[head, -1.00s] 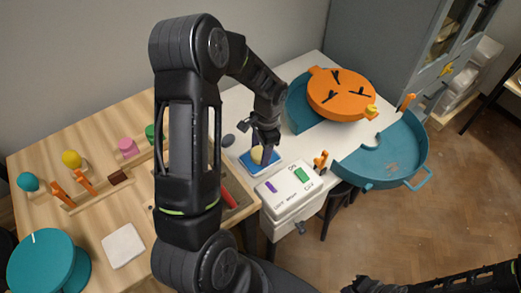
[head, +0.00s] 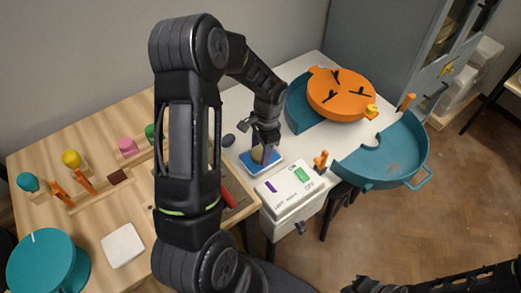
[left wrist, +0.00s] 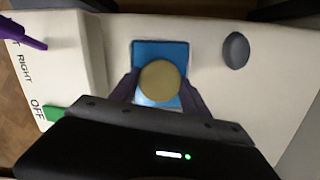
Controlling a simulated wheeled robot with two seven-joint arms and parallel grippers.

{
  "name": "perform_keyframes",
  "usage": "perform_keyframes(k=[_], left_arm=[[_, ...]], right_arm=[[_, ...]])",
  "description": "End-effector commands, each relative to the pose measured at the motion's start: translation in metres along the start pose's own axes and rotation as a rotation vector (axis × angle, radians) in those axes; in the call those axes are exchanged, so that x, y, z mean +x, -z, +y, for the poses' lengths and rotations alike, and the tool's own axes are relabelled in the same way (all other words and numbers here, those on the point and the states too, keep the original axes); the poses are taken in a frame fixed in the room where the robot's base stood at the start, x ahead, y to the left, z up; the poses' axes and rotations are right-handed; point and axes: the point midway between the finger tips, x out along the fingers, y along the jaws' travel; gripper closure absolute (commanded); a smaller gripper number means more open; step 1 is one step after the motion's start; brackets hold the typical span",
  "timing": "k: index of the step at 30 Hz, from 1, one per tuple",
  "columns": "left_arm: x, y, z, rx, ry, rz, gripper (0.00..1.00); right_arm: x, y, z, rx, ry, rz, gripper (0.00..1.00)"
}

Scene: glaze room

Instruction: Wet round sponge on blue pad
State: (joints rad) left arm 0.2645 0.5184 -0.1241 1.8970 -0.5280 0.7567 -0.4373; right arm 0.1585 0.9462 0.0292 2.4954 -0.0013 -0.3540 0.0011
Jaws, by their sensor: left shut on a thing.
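The round sponge (left wrist: 160,81) is tan-yellow. In the left wrist view it sits between the fingers of my left gripper (left wrist: 158,90), over the blue pad (left wrist: 160,48). In the head view the sponge (head: 257,154) shows partly below my left gripper (head: 265,150), which is shut on it. The blue pad (head: 262,167) lies on the white table beside the switch box. I cannot tell whether the sponge is pressed on the pad or just above it. My right gripper is not clearly seen; only a dark arm part shows at bottom right.
A white box (head: 292,190) with a purple lever and green switch stands in front of the pad. A grey oval stone (head: 228,140) lies left of it. A teal basin (head: 390,158) and an orange disc (head: 342,95) are to the right. Wooden table with knobs at left.

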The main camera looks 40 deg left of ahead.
Motion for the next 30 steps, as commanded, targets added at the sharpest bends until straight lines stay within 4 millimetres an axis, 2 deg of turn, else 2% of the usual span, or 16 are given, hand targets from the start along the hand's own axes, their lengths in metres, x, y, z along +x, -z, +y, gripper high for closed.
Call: perform_keyframes(k=[11, 30], left_arm=[[0.000, -0.001, 0.001, 0.000, -0.003, -0.003, 0.78], [-0.055, -0.007, 0.001, 0.000, -0.001, 0.000, 0.78]], right_arm=[[-0.001, 0.000, -0.001, 0.000, 0.000, 0.000, 1.00], [-0.037, 0.000, -0.014, 0.000, 0.000, 0.000, 1.00]])
